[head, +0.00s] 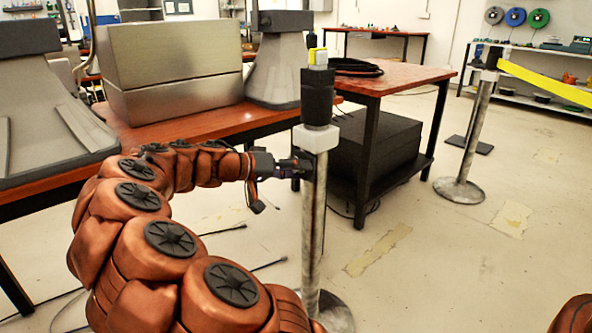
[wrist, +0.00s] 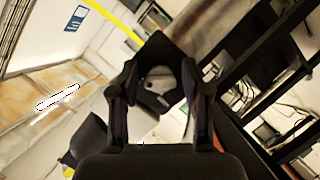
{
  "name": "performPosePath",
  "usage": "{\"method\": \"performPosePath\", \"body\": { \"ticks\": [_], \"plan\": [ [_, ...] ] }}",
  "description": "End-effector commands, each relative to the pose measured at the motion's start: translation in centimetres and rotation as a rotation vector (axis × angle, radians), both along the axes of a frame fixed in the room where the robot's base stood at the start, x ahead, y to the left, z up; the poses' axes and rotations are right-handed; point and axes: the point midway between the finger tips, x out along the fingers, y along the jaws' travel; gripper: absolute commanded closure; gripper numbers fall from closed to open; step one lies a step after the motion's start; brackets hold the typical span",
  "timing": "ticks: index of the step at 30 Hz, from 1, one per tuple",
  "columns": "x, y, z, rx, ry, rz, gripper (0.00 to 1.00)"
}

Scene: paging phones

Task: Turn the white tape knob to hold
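The near post stands in front of the table in the head view. It has a grey metal shaft (head: 314,220), a pale square collar (head: 316,138), a black head (head: 317,97) and a small white block (head: 318,58) with yellow on top. I cannot tell for sure which part is the white tape knob. My gripper (head: 299,166) is at the left side of the shaft, just below the collar. In the wrist view my gripper (wrist: 165,85) has its fingers spread apart. A dark shape with a pale patch shows between them; whether they touch anything is unclear.
A second post (head: 475,130) with a yellow tape (head: 545,82) stands at the right. A wooden table (head: 395,78) with a dark box (head: 372,150) below it is behind the near post. Grey cases (head: 170,68) stand on the left table. The floor at right is mostly clear.

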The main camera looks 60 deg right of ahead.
Motion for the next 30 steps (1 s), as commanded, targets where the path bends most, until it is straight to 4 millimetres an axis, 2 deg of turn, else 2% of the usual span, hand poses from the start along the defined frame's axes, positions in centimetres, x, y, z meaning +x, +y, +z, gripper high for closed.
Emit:
{"method": "performPosePath", "body": {
  "ticks": [10,14,30],
  "plan": [
    [0.1,0.0,0.0,0.0,0.001,0.001,0.44],
    [0.5,0.6,0.2,-0.001,0.0,0.002,0.44],
    [5.1,8.2,2.7,-0.002,0.0,0.003,0.44]
  ]
}}
